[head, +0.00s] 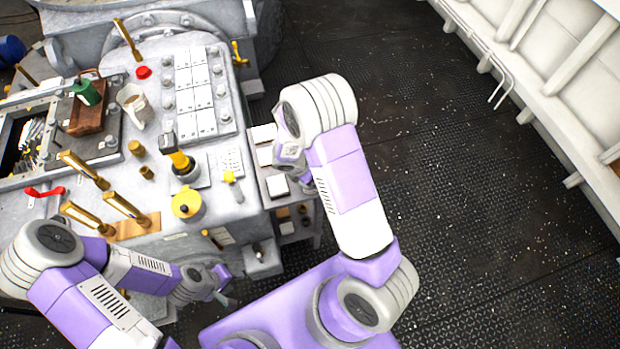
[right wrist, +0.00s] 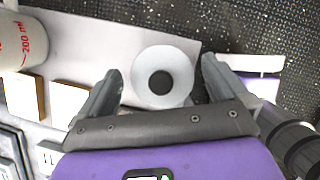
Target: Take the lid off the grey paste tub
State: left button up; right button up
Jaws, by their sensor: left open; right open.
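In the right wrist view a round pale grey lid (right wrist: 150,92) with a dark knob in its middle is seen from above, which looks like the grey paste tub's; the body below is hidden. My right gripper (right wrist: 160,68) is open, with one finger on each side of the lid. Gaps show between the fingers and the lid, and I cannot tell the height between them. In the head view my right arm hides the tub and its gripper's fingertips. My left gripper (head: 226,288) is open and empty, low at the front edge of the machine.
A yellow tub (head: 187,205) with a dark knob stands on the machine top. Brass levers (head: 125,208) stick up near my left arm. The dark floor (head: 450,170) at right is clear.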

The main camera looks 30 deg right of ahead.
jog(key=shift+c, duration=0.5)
jog(key=c, duration=0.8)
